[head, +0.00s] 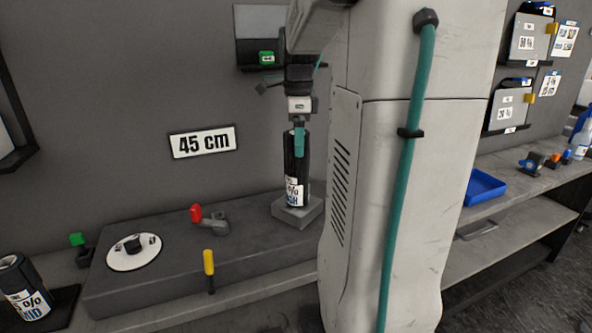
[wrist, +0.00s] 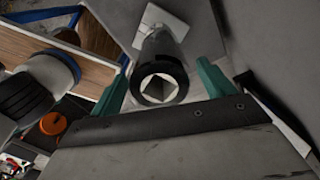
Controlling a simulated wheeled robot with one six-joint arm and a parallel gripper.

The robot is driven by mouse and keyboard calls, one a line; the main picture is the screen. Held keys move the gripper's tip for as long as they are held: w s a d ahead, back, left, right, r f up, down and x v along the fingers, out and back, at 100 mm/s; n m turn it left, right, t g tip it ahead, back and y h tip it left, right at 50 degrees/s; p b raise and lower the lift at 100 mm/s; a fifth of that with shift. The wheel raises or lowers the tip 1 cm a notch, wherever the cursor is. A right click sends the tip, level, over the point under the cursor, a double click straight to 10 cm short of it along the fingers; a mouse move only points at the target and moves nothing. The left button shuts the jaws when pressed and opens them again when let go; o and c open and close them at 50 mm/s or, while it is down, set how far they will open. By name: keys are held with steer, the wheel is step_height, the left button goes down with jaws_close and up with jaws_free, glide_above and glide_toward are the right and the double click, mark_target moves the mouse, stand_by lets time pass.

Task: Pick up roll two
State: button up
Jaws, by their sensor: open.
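A black roll (head: 295,173) with a white label ending in "SH" stands upright on a grey square block (head: 298,213). My gripper (head: 299,150) is directly above it, with a teal finger in front of the roll's top part. In the wrist view the roll's round end (wrist: 149,93), with a hollow core, is between the two teal fingers of my gripper (wrist: 160,88), which are apart. I cannot tell whether they touch it. Another black roll (head: 25,297), labelled "MID", stands at the lower left. No label readable here says which is roll two.
A dark bench box (head: 170,277) carries a white disc (head: 134,252), a red-knobbed lever (head: 212,222) and a yellow handle (head: 209,265). A "45 cm" sign (head: 203,142) is on the wall. My pale body hides the middle. A blue tray (head: 485,186) sits on the right shelf.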

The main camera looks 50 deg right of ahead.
step_height(320, 180, down, 2)
steer(key=shift+f, duration=0.15)
steer(key=c, duration=1.7)
